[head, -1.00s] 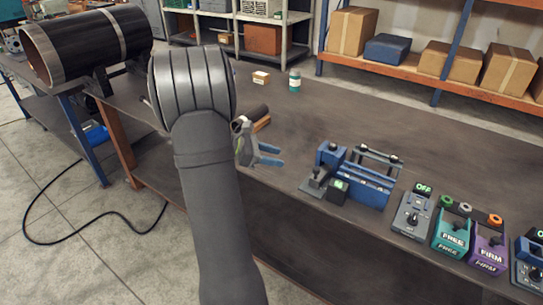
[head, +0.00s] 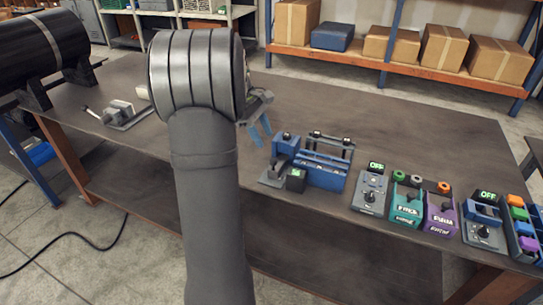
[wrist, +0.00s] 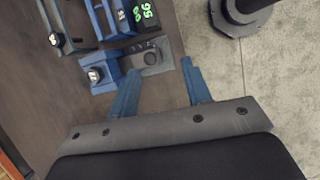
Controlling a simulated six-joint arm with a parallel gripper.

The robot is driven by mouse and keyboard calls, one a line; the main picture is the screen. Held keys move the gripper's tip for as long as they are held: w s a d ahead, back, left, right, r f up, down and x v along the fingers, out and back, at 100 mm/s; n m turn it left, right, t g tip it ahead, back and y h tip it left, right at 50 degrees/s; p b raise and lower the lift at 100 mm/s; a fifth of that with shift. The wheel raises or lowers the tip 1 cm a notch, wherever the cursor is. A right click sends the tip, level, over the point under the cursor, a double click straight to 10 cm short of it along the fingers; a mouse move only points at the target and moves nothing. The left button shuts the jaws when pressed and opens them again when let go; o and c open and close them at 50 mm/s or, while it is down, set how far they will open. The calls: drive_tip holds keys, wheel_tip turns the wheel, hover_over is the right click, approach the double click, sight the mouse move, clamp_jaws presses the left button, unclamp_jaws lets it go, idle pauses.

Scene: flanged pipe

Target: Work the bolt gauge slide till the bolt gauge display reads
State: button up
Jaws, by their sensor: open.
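The bolt gauge (head: 322,172) is a blue device with rails on the bench, right of my gripper in the head view. Its small dark display box (head: 296,179) has a green readout, too small to read there. In the wrist view the display (wrist: 145,14) shows bright green digits, rotated and partly cut off at the top. My arm hides part of the bench.
Right of the gauge stand a grey box with an OFF display (head: 370,193), teal (head: 405,208) and purple (head: 441,215) boxes, and another OFF unit (head: 485,225). A grey clamp-like tool (head: 118,112) lies left. The bench (head: 400,135) behind the gauge is clear.

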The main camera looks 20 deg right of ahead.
sight(273, 159)
drive_tip(key=w+d+r+m+t+y, duration=0.1)
drive_tip(key=d+r+m+t+y, duration=0.25)
drive_tip(key=r, duration=0.35)
drive_tip(key=shift+n+g, duration=0.35)
drive_tip(key=shift+n, duration=0.1)
drive_tip(key=f, duration=1.7)
drive_tip(key=shift+d+f, duration=0.2)
drive_tip(key=shift+f, duration=0.15)
clamp_jaws()
